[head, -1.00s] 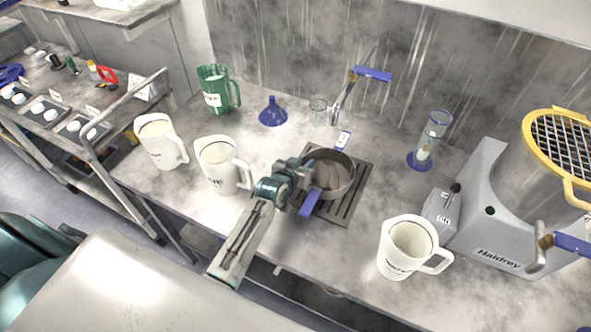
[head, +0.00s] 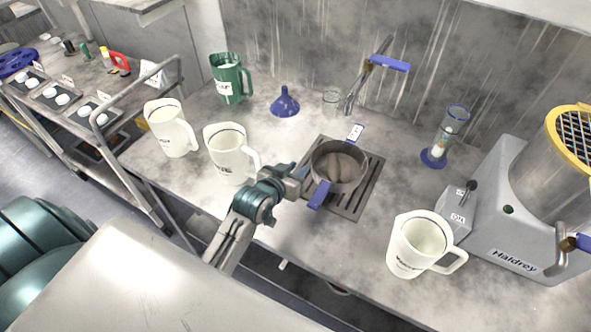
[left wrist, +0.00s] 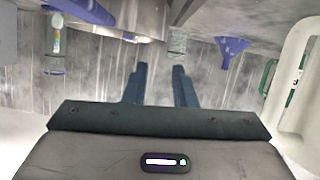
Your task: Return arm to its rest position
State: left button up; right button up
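My left arm comes up from the bottom left in the head view. Its gripper (head: 300,180) is over the counter's front part, just left of the steel pan (head: 362,172) with the blue handle (head: 319,194). In the left wrist view the two fingers of the left gripper (left wrist: 160,68) stand apart with nothing between them, so it is open and empty. The pan sits on a dark slotted drain plate (head: 352,205); its rim shows at the top of the wrist view (left wrist: 140,20). My right gripper is not in view.
White jugs (head: 230,160) (head: 170,130) and a green jug (head: 229,80) stand left of the gripper. A blue funnel (head: 285,104), a glass beaker (head: 332,100) and a tap (head: 362,80) are behind. Another white jug (head: 410,250) and a grey machine (head: 500,220) are at right.

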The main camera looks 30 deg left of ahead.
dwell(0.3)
pick_arm(q)
jog(key=s+f+g, duration=0.1)
jog(key=s, duration=0.2)
jog(key=s+f+g, duration=0.1)
jog(key=s+g, duration=0.1)
jog(key=s, duration=0.2)
jog(key=s+f+g, duration=0.1)
jog(key=s, duration=0.3)
jog(key=shift+a+f+m+y, duration=0.2)
jog(key=shift+a+m+y, duration=0.1)
jog(key=shift+a+m, duration=0.1)
jog(key=s+a+g+y, duration=0.15)
jog(key=s+g, duration=0.45)
jog(key=s, duration=1)
notch_tip(320, 180, down, 33)
jog(key=a+g+b, duration=0.1)
jog(key=a+b, duration=0.2)
jog(key=b, duration=0.1)
jog(key=s+f+b, duration=0.2)
jog(key=s+f, duration=0.7)
jog(key=f, duration=0.3)
jog(key=s+a+f+g+b, duration=0.1)
jog(key=s+f+b, duration=0.1)
jog(key=s+f, duration=0.6)
notch_tip(320, 180, down, 4)
jog(key=shift+s, duration=0.4)
